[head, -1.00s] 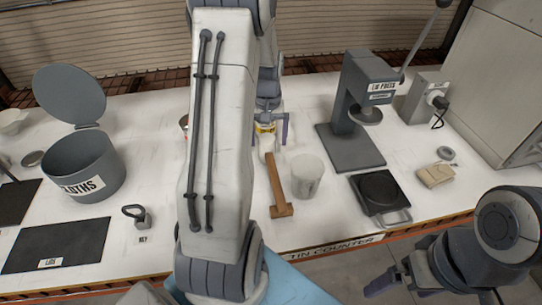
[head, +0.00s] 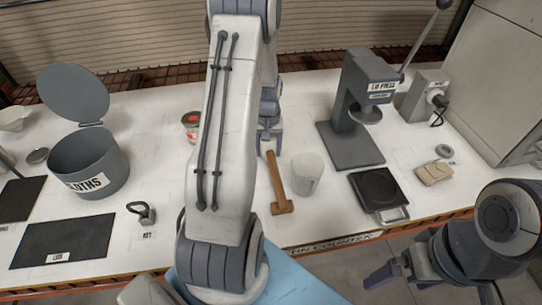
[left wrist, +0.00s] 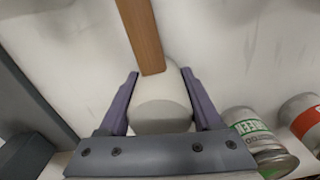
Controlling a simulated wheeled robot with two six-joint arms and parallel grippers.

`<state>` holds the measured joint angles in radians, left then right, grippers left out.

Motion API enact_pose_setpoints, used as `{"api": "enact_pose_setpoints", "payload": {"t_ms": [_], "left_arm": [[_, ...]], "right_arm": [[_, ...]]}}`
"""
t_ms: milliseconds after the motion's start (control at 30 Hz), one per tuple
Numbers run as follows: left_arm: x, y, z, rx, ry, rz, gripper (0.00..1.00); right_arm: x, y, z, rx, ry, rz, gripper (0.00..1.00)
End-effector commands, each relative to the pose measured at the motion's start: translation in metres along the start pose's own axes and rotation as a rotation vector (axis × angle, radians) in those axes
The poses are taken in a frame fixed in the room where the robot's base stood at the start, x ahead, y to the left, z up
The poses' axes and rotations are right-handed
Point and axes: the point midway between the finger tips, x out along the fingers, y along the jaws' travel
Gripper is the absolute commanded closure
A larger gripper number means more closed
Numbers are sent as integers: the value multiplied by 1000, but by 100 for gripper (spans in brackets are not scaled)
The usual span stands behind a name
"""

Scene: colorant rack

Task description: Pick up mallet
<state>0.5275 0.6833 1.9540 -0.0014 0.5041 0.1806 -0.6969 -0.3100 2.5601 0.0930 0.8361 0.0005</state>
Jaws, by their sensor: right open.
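The mallet (head: 278,185) lies on the white counter, left of a pale cup. Its brown wooden handle ends in a wooden crosspiece at the near end. In the left wrist view the handle (left wrist: 143,35) runs down to a pale rounded piece (left wrist: 163,115) at the far end. My left gripper (head: 269,140) is low over that far end. In the left wrist view my left gripper (left wrist: 160,72) has its fingers on both sides of the pale piece; I cannot tell whether they press on it. My right gripper (head: 388,272) is open and empty off the counter's front edge.
The pale cup (head: 307,174) stands close right of the handle. A tin press (head: 355,105) and black plate (head: 378,190) are further right. A green-labelled tin (left wrist: 252,135) and red-labelled tin (left wrist: 300,115) stand near my left gripper. A cloths bin (head: 90,165) is at left.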

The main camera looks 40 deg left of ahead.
Motion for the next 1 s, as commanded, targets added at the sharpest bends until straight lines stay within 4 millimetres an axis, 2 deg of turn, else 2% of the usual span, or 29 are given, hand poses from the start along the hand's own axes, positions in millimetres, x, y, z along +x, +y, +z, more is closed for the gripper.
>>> {"api": "enact_pose_setpoints", "payload": {"t_ms": [33,100,300,433,800,1000], "left_arm": [[0,0,0,0,0,0,80],[-1,0,0,0,1,0,100],[-1,0,0,0,1,0,100],[-11,0,-1,0,4,1,100],[-81,0,-1,0,6,1,100],[-100,0,-1,0,3,1,100]], "right_arm": [[0,0,0,0,0,0,0],[0,0,0,0,0,0,0],[0,0,0,0,0,0,0],[3,0,0,0,0,0,0],[16,1,1,-1,0,0,0],[17,1,1,-1,0,0,0]]}}
